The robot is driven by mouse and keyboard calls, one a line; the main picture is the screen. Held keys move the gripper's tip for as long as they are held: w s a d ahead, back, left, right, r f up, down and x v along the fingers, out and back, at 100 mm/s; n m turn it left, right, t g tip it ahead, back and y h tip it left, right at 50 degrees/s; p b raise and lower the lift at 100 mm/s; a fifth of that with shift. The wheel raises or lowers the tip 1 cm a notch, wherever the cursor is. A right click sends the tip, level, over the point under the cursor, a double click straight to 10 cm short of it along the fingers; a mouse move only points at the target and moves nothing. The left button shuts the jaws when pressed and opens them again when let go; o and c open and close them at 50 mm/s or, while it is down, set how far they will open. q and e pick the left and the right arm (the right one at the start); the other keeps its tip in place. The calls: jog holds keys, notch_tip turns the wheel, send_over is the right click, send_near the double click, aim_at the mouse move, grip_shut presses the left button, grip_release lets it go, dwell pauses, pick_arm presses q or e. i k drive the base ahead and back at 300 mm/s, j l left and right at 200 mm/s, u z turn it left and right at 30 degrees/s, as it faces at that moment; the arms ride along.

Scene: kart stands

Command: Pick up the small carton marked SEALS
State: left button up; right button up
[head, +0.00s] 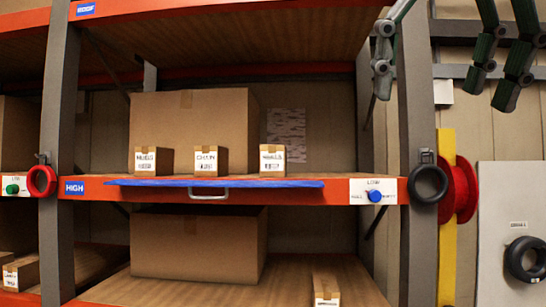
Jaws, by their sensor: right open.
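Three small brown cartons with white labels stand in a row on the middle shelf: a left one (154,160), a middle one (210,160) and a right one (272,158). Another small carton (326,287) stands on the shelf below, and one (21,272) is at the far lower left. The label print is too small to tell which one reads SEALS. My right gripper (437,90) hangs from the top right, open and empty, with its fingers spread. It is to the right of the cartons and above them, apart from them. My left gripper is out of view.
A blue strip (130,183) with a grey handle runs along the middle shelf's orange front beam (340,197). Large cartons stand behind (240,110) and below (190,245). A grey post (416,225) bounds the right side. The middle shelf's right part is clear.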

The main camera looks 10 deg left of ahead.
aim_at(272, 158)
jog(key=i+j, duration=0.4)
jog(key=i, duration=0.15)
jog(key=i+j, duration=0.4)
jog(key=i, duration=0.2)
jog(key=i+j, duration=0.4)
jog(key=i, duration=0.15)
